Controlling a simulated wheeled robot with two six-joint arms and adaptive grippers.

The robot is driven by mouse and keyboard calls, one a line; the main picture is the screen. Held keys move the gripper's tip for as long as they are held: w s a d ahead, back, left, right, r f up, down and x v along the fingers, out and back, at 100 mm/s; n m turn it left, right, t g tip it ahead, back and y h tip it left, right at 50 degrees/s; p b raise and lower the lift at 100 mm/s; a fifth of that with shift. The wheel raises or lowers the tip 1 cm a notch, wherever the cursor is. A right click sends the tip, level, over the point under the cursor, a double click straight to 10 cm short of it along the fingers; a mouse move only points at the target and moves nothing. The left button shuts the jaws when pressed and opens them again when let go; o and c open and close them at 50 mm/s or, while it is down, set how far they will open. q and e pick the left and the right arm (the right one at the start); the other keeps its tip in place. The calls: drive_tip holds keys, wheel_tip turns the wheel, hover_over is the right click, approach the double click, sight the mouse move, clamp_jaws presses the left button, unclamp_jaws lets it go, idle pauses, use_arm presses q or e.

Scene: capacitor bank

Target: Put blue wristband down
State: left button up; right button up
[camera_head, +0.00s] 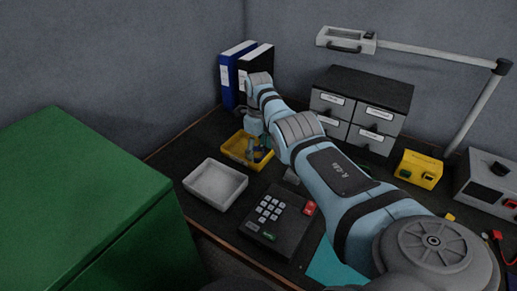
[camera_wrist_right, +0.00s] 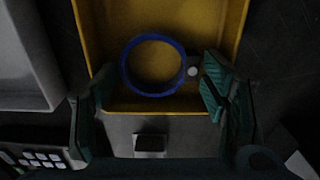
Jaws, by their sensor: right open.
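The blue wristband (camera_wrist_right: 154,94) is a closed ring with a small pale round stud at its right side. In the right wrist view it shows inside the yellow tray (camera_wrist_right: 180,14), near the tray's close wall. My right gripper (camera_wrist_right: 158,84) is open, with one teal finger on each side of the ring. No finger is clearly closed on the band. In the head view my right gripper (camera_head: 256,148) points down over the yellow tray (camera_head: 232,149) and partly hides what is in it. My left gripper is not in view.
A white tray (camera_head: 215,185) stands just left of the yellow tray. A dark keypad box (camera_head: 278,222) is in front. Blue and black binders (camera_head: 232,80) and a grey drawer unit (camera_head: 362,90) stand behind. A green cabinet (camera_head: 85,200) is at the left.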

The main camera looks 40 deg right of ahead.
wheel_tip(320, 180, up, 6)
drive_tip(key=p, duration=0.3)
drive_tip(key=shift+f, duration=0.15)
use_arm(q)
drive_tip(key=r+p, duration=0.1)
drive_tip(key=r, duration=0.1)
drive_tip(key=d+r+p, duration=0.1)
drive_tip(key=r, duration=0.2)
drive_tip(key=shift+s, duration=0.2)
use_arm(e)
wheel_tip(320, 180, up, 7)
drive_tip(key=shift+f, duration=0.2)
